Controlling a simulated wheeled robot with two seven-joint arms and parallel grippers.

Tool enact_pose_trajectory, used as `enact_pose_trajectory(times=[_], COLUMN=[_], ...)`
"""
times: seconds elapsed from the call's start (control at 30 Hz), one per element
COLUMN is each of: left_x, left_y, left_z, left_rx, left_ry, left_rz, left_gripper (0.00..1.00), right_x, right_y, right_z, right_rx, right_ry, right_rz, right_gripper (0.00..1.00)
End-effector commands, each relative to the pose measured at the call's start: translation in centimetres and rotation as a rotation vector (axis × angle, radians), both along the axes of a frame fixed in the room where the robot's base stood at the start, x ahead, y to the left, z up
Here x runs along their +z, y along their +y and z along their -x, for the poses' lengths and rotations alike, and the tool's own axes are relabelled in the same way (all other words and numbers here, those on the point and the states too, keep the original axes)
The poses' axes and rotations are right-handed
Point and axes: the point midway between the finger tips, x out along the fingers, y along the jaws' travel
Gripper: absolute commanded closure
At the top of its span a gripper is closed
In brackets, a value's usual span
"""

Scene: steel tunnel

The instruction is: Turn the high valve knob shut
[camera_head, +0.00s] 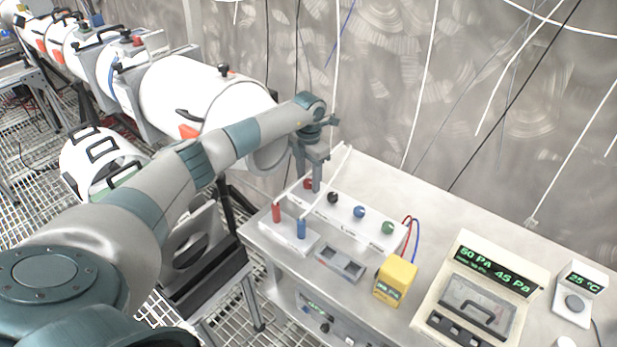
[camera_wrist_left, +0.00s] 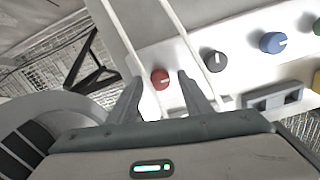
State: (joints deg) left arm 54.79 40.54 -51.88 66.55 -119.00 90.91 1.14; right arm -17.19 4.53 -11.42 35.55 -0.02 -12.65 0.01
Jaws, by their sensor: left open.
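A white valve panel (camera_head: 345,226) on the steel table carries a row of knobs. They are a red knob (camera_head: 308,184), a black knob (camera_head: 333,197), a blue knob (camera_head: 359,212) and a green knob (camera_head: 387,228). I cannot read which one is labelled high. My left gripper (camera_head: 316,188) points down at the panel's left end, near the red knob. In the left wrist view the red knob (camera_wrist_left: 160,79) shows between the open, empty fingertips (camera_wrist_left: 160,84). The black knob (camera_wrist_left: 215,60) is just right of the fingers. My right gripper is not seen.
A red and a blue post (camera_head: 301,229) stand on a white block before the panel, with white tubes nearby. A grey tray (camera_head: 342,263), a yellow meter (camera_head: 395,280) and a pressure display (camera_head: 478,296) stand further right.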

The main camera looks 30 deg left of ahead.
Motion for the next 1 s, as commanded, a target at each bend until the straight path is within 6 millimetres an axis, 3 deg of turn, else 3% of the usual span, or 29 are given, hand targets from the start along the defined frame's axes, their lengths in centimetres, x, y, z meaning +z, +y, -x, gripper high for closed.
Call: enact_pose_trajectory(times=[0.07, 0.23, 0.67, 1.0], left_x=[0.01, 0.03, 0.01, -0.03], left_y=[0.00, 0.00, 0.02, 0.08], left_z=[0.00, 0.00, -0.01, 0.00], left_rx=[0.000, 0.000, 0.047, 0.244], left_ry=[0.000, 0.000, 0.001, 0.003], left_rz=[0.000, 0.000, 0.000, -0.001], left_gripper=[0.58, 0.97, 0.96, 0.96], right_x=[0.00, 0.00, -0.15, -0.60], right_y=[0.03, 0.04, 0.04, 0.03], right_z=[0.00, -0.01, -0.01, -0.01], right_rx=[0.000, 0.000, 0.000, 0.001], right_ry=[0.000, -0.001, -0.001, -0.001], right_rz=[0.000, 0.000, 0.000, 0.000], right_gripper=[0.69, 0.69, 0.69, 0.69])
